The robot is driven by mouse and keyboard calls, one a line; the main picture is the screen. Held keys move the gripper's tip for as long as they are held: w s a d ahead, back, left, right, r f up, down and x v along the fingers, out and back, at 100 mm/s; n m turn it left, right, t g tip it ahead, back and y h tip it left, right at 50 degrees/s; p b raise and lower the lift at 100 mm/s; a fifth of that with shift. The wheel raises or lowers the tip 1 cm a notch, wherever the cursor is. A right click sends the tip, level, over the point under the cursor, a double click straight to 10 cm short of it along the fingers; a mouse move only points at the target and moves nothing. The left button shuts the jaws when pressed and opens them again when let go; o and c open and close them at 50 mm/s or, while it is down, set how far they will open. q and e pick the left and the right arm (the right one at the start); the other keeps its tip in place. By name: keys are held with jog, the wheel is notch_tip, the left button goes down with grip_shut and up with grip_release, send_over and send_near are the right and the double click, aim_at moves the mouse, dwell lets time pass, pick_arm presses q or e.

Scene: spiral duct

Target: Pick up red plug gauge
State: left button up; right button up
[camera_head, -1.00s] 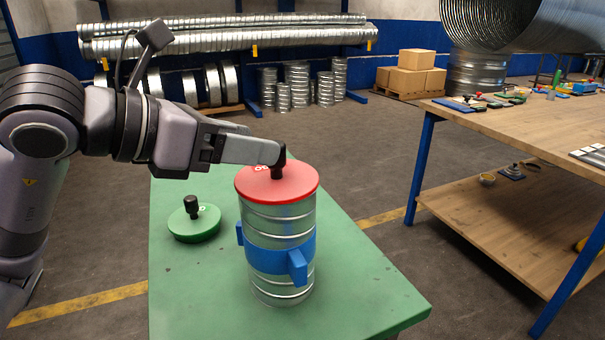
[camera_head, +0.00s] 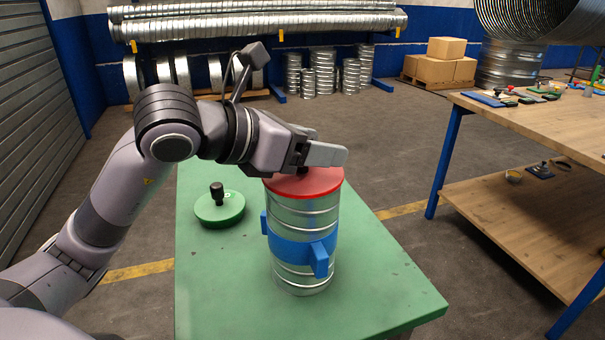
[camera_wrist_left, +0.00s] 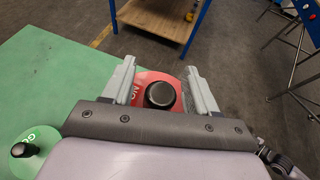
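The red plug gauge (camera_head: 325,184) is a flat red disc sitting on top of an upright spiral metal duct (camera_head: 304,218). In the left wrist view its black knob (camera_wrist_left: 160,95) stands between my left gripper's fingers, with a gap on each side. My left gripper (camera_head: 318,154) is open just above the red disc and hides most of the knob in the head view. A blue clamp (camera_head: 300,252) wraps the duct's middle. The green plug gauge (camera_head: 219,208) lies on the table to the left, and also shows in the left wrist view (camera_wrist_left: 33,145). My right gripper is not in view.
The green table (camera_head: 225,290) has free room around the duct. A wooden workbench (camera_head: 540,120) with small tools stands at right. Boxes (camera_head: 440,65) and metal ducts (camera_head: 322,75) stand at the back.

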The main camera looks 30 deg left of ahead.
pick_arm(q)
grip_shut()
jog(key=shift+r, duration=0.1)
